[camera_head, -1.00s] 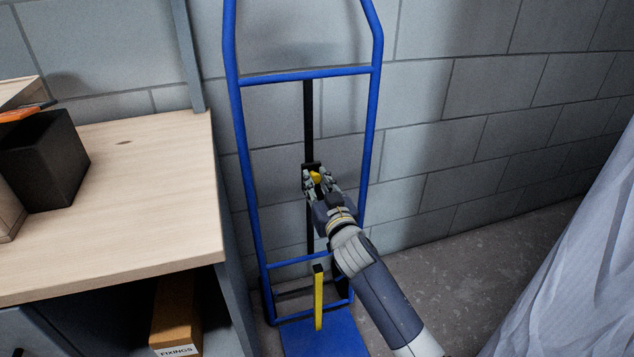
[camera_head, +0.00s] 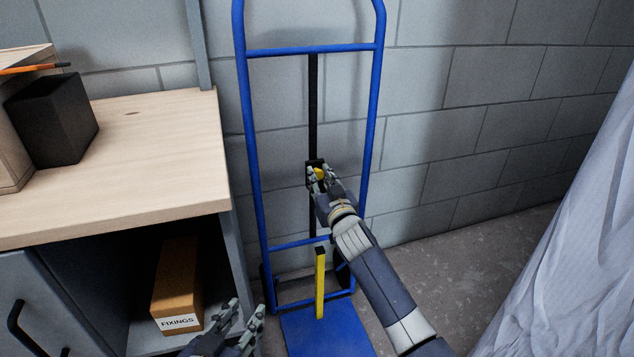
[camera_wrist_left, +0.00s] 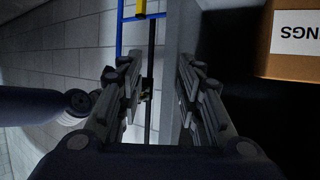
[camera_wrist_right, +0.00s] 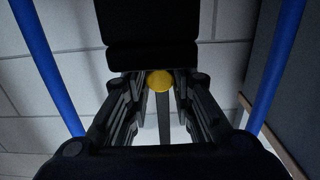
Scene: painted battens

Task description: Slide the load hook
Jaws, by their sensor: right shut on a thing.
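A blue hand truck (camera_head: 372,110) stands upright against the wall with a black vertical rail (camera_head: 313,100) up its middle. A black sliding block (camera_head: 312,163) with a yellow knob (camera_head: 319,174) sits on the rail, a little below its middle. My right gripper (camera_head: 323,178) is shut on the yellow knob, which shows between its fingers in the right wrist view (camera_wrist_right: 159,81). The fingers hide part of the block. A yellow bar with a black top (camera_head: 320,285) stands low at the truck's front. My left gripper (camera_head: 240,322) is open and empty at the bottom of the head view.
A wooden bench (camera_head: 120,170) stands at left with a black box (camera_head: 55,120) on it. A cardboard box labelled FIXINGS (camera_head: 176,285) is on the shelf below, near my left gripper. A pale draped sheet (camera_head: 570,260) hangs at right. The floor between is clear.

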